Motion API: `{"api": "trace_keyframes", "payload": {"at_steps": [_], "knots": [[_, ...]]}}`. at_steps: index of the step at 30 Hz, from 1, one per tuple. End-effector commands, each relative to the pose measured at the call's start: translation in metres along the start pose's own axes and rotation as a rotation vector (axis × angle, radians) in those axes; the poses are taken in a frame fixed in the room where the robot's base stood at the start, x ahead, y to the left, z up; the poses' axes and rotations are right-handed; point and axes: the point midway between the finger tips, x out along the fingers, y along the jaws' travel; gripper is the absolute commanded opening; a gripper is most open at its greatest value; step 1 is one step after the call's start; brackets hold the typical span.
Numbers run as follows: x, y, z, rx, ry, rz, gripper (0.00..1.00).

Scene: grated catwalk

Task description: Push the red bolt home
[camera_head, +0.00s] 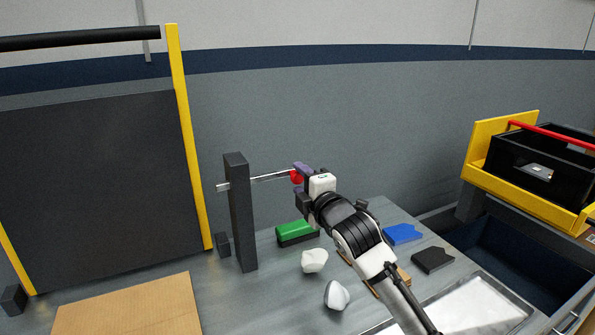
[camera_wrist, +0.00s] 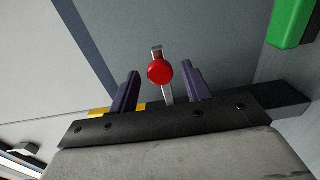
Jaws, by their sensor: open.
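The bolt is a silver rod (camera_head: 270,177) with a red knob (camera_head: 296,177) on its right end. It passes through a dark upright post (camera_head: 241,215), and a short tip shows on the post's left side. My gripper (camera_head: 300,174) is at the knob end of the bolt. In the wrist view, the red knob (camera_wrist: 160,71) sits between the two purple fingers of my gripper (camera_wrist: 160,88), with a gap on each side. The fingers are open. In the head view, part of the knob is hidden by my gripper.
A dark panel (camera_head: 100,180) with a yellow frame (camera_head: 188,140) stands left of the post. A green block (camera_head: 297,230), white lumps (camera_head: 314,260), a blue piece (camera_head: 403,234) and a black piece (camera_head: 432,260) lie on the table. A yellow-edged black bin (camera_head: 535,170) is at right.

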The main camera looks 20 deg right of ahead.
Motion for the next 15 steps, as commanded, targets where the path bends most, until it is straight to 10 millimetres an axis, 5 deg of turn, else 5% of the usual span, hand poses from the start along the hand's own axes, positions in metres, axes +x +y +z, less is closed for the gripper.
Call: {"api": "trace_keyframes", "payload": {"at_steps": [6, 15], "knots": [[0.020, 0.001, 0.000, 0.000, 0.000, 0.000, 0.48], [0.023, 0.000, 0.000, 0.000, 0.000, 0.000, 0.48]]}}
